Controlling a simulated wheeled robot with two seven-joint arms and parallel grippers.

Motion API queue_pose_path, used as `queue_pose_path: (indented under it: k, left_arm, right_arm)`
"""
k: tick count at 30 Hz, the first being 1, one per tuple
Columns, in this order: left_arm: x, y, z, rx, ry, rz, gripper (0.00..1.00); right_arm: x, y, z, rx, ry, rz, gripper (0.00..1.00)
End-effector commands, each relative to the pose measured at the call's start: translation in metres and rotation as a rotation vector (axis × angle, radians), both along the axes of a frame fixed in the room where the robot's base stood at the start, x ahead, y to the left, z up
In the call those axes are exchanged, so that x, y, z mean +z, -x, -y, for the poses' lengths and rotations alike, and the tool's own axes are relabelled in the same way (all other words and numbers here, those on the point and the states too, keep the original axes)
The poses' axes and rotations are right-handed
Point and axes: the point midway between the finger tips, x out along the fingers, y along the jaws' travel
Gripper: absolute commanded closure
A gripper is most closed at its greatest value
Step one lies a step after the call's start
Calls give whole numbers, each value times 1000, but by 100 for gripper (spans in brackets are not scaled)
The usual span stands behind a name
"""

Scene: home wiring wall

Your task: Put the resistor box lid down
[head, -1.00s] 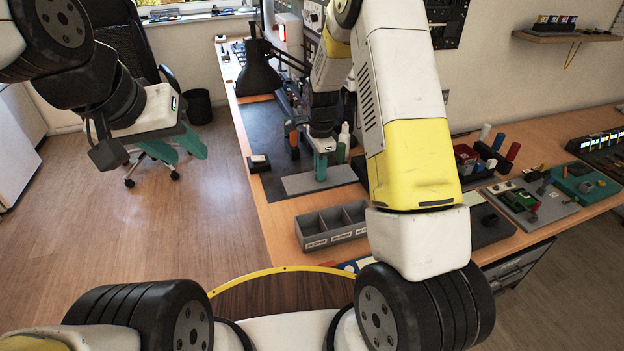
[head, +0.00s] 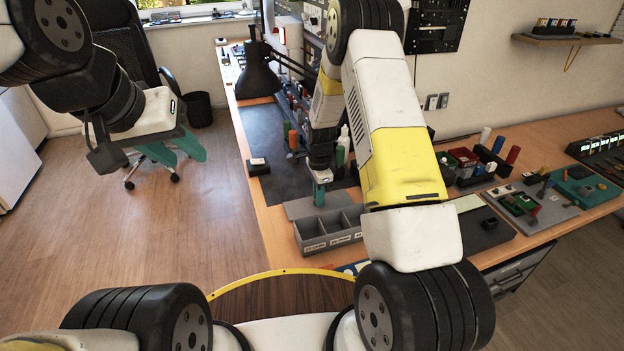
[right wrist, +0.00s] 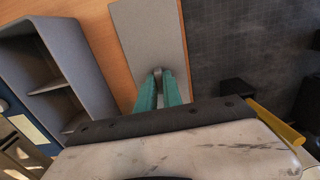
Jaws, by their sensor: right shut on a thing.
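The resistor box lid (head: 303,206) is a flat grey plate behind the grey resistor box (head: 328,243). The box's compartments are uncovered. My right gripper (head: 319,189) has its teal fingers shut on the lid's small knob. In the right wrist view the lid (right wrist: 147,32) lies flat below the fingers (right wrist: 162,82), and the box (right wrist: 62,65) is to its left with bare wood between them. I cannot tell whether the lid touches the bench. My left gripper (head: 184,152) is open and empty, out over the floor.
A dark mat (head: 262,135) lies behind the lid, with bottles (head: 343,145) near the right arm. A black block (head: 258,166) sits at the bench's left edge. Trays and coloured parts (head: 480,160) fill the bench at right.

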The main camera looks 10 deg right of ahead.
Motion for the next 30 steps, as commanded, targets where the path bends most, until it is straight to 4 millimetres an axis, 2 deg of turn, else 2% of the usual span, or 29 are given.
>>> queue_pose_path:
  k: [4,5,8,17,20,23,30]
  left_arm:
    - [0,0,0,0,0,0,64]
    - [0,0,0,0,0,0,64]
    - [0,0,0,0,0,0,64]
    - [0,0,0,0,0,0,64]
    - [0,0,0,0,0,0,64]
    - [0,0,0,0,0,0,64]
    - [0,0,0,0,0,0,64]
  right_arm:
    - [-3,0,0,1,0,-1,100]
    - [-3,0,0,1,0,-1,86]
    - [-3,0,0,0,0,0,68]
    - [-2,0,0,0,0,0,68]
    - [4,-1,0,0,0,2,68]
    - [18,-1,0,1,0,3,68]
    - [70,-1,0,0,0,4,68]
